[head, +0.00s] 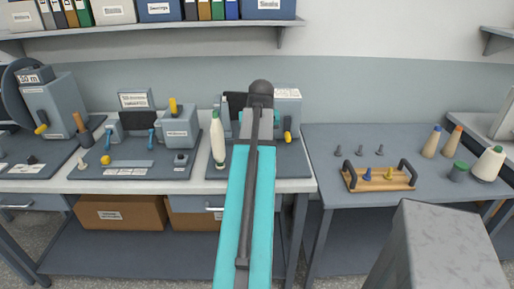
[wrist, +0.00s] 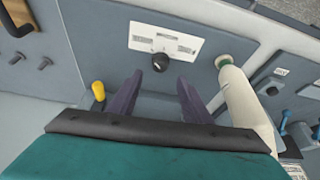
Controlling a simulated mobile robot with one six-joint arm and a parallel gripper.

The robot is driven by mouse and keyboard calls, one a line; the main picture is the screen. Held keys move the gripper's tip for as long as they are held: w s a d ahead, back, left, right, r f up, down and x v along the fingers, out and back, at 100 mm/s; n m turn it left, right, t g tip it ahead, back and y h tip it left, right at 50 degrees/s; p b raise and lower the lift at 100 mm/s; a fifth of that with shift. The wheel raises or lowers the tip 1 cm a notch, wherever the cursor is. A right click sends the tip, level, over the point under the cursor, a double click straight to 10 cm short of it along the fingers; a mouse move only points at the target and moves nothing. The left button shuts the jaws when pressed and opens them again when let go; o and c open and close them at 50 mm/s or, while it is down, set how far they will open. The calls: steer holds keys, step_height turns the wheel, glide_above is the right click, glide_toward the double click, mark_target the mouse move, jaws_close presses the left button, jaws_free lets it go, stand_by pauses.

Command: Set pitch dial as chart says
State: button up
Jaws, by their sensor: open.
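The writing and the exact pointer setting are too small to read. My gripper (wrist: 161,78) is open and empty, its two dark fingers pointing toward the dial, which shows just beyond their tips. I cannot tell how far above it they are. In the head view my arm covers most of this station, a grey machine (head: 287,105) with a yellow handle (head: 287,124); the dial is hidden there. No chart is clearly legible.
Other machines (head: 180,128) stand further left. The right table holds a handled wooden tray (head: 380,181), pegs and cones.

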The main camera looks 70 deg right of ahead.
steer(key=shift+b+v, duration=0.35)
steer(key=shift+v, duration=2.45)
steer(key=shift+r, duration=0.1)
